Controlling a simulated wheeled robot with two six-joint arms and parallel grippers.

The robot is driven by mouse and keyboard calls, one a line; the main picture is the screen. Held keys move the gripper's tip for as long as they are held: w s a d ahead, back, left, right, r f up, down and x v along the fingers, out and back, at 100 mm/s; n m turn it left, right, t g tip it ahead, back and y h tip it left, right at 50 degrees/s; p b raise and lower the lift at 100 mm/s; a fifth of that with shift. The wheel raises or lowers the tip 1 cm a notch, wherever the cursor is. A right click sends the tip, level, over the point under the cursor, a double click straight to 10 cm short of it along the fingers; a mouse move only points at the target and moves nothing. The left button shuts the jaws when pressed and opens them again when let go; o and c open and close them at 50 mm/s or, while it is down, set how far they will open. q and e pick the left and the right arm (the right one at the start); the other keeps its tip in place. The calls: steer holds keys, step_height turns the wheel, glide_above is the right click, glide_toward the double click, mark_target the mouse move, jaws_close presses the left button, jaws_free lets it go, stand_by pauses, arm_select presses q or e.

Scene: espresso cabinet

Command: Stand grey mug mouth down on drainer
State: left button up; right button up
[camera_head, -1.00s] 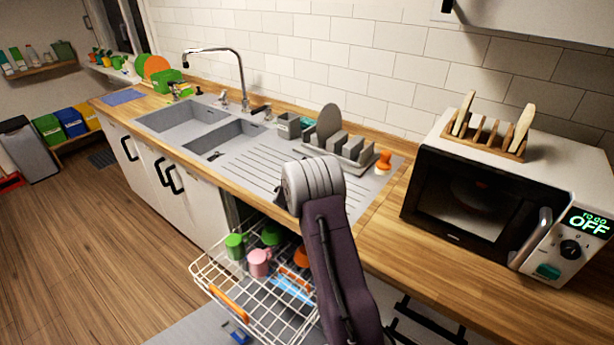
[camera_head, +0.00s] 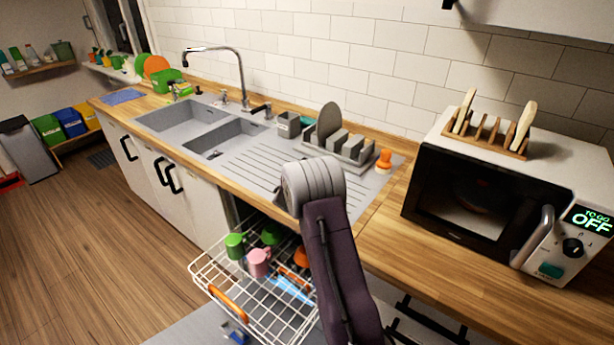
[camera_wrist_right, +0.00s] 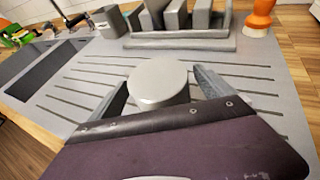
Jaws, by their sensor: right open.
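The grey mug (camera_wrist_right: 158,82) shows in the right wrist view as a round, pale grey closed base facing up, so it stands mouth down on the ribbed grey drainer (camera_wrist_right: 85,83). My right gripper (camera_wrist_right: 162,88) is open, with one finger on each side of the mug. I cannot tell whether either finger touches it. The mug's lower side is hidden by my gripper. In the head view the drainer (camera_head: 250,172) lies right of the sinks, and my right arm hides the mug and the gripper. My left gripper is not in view.
A grey dish rack (camera_head: 345,150) with an upright plate stands at the drainer's back, with an orange-topped brush (camera_head: 384,160) to its right. A pulled-out wire basket (camera_head: 228,283) holds several cups below the counter. The microwave (camera_head: 490,190) stands at right.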

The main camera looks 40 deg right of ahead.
steer(key=b+v, duration=0.1)
steer(key=v, duration=0.8)
steer(key=a+r+m+p, duration=0.1)
steer(key=a+r, duration=0.3)
steer(key=s+a+f+m+g+y, duration=0.2)
steer(key=s+a+f+m+g, duration=0.15)
steer(key=s+m, duration=0.35)
steer(key=s+a+f+m+g+y, duration=0.2)
steer(key=s+a+f+m, duration=0.2)
steer(key=s, duration=0.5)
steer(key=s+a+f+m+g+y, duration=0.1)
steer(key=s+a+f+m+y, duration=0.1)
steer(key=a+m, duration=0.4)
steer(key=s+a+f+m+g+y+p, duration=0.1)
steer(key=s+a+f+m+y, duration=0.2)
steer(key=s+a+m, duration=0.3)
steer(key=a+m+y, duration=0.1)
steer(key=m, duration=0.1)
steer(key=shift+a+m, duration=0.25)
steer(key=shift+m, duration=0.05)
